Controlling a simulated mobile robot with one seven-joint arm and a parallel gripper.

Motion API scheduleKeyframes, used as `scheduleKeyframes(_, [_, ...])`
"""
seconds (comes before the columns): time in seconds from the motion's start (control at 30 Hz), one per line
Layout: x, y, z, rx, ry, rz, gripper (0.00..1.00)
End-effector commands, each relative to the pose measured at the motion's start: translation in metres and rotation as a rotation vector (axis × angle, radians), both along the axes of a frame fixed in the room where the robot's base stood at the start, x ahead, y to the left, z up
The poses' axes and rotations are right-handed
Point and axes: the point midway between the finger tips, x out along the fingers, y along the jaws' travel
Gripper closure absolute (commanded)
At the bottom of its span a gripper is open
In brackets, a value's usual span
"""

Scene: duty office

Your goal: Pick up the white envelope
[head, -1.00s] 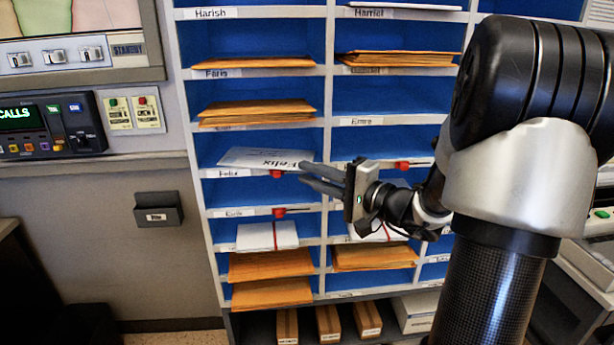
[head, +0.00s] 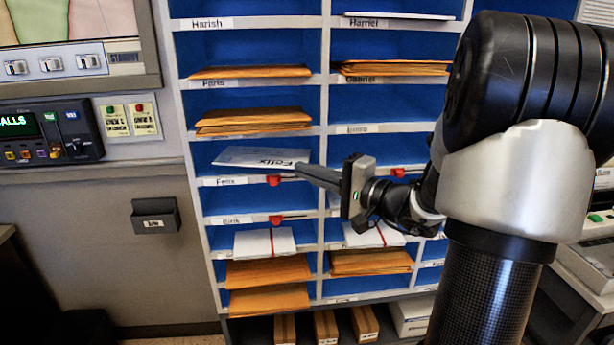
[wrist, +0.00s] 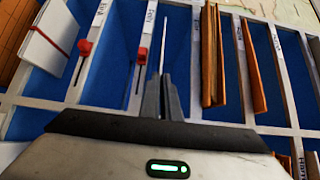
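The white envelope (head: 262,157), with "Felix" written on it, lies in the Felix pigeonhole, its near right corner at the opening. In the wrist view the white envelope (wrist: 165,42) shows edge-on as a thin pale strip. My gripper (head: 302,169) is at that right corner. In the wrist view my gripper's two dark fingers (wrist: 162,80) are close together with the envelope's edge between them, so it looks shut on the envelope. The envelope still rests within the compartment; any lift is not visible.
The white-framed pigeonhole rack (head: 325,120) has narrow dividers around the envelope. Red tabs (head: 273,181) sit on the shelf edge just below it. Brown envelopes (head: 254,120) fill the slot above. White bundles with red bands (head: 265,243) lie lower down.

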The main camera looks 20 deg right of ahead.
Motion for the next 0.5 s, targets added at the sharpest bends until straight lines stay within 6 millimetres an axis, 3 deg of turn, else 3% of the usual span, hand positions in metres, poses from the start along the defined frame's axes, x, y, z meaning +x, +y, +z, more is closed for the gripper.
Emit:
scheduleKeyframes(0.27, [-0.003,-0.002,0.001,0.000,0.000,-0.002,1.00])
scheduleKeyframes(0.5, [-0.031,-0.019,0.013,-0.001,0.000,-0.007,1.00])
